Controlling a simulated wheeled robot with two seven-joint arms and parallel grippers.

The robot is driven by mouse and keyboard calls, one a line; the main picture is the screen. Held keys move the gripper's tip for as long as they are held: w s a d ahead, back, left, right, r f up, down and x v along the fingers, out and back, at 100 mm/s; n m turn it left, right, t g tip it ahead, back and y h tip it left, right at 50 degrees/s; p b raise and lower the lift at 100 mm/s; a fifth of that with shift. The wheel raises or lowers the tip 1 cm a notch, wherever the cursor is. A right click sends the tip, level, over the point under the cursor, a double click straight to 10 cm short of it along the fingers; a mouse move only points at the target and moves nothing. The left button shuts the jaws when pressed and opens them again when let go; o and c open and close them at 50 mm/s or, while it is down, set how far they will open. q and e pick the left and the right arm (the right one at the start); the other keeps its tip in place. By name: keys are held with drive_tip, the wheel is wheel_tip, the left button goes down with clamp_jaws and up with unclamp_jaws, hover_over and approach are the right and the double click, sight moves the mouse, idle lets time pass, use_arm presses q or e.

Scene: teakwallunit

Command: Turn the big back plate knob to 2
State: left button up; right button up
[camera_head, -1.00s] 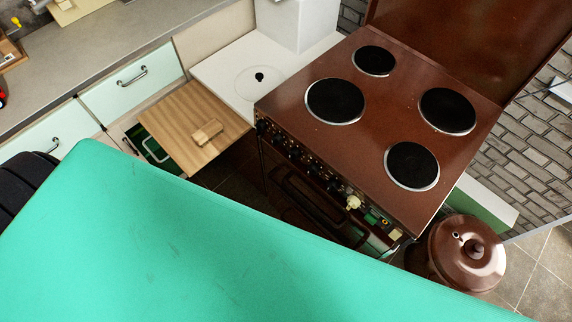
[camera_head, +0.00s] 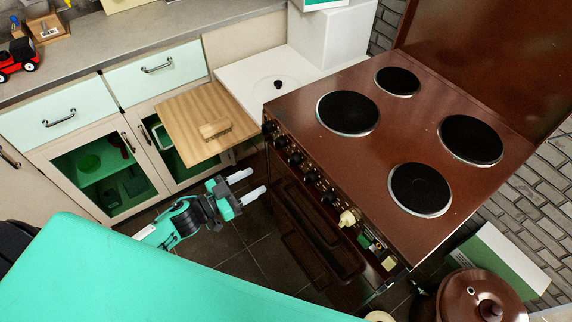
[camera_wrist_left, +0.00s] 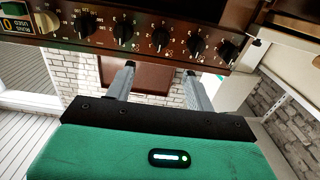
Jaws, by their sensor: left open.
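The brown stove (camera_head: 290,103) has a row of black knobs (camera_head: 295,160) on its front panel, with a beige knob (camera_head: 348,218) at the near end. I cannot tell which knob is for the big back plate. Numbers ring the knobs. My right gripper is not in view.
A wooden board (camera_head: 190,112) with a small wooden piece (camera_head: 215,130) on it juts out left of the stove, close to my left gripper. A brown lidded pot (camera_head: 470,300) stands at the lower right. Dark floor (camera_head: 245,240) lies open before the stove.

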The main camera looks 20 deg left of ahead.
sight(289, 162)
use_arm(q)
drive_tip(key=p+x, duration=0.1)
drive_tip(key=x, duration=1.1)
drive_tip(key=shift+p, duration=0.35)
drive_tip(key=shift+w+d, duration=0.2)
drive_tip(key=shift+d, duration=0.05)
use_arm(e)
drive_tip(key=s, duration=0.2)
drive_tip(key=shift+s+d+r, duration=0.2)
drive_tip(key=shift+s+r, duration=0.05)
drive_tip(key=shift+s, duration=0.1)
use_arm(q)
drive_tip(key=shift+c, duration=0.2)
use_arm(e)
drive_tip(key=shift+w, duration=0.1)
use_arm(q)
drive_tip(key=c, duration=0.9)
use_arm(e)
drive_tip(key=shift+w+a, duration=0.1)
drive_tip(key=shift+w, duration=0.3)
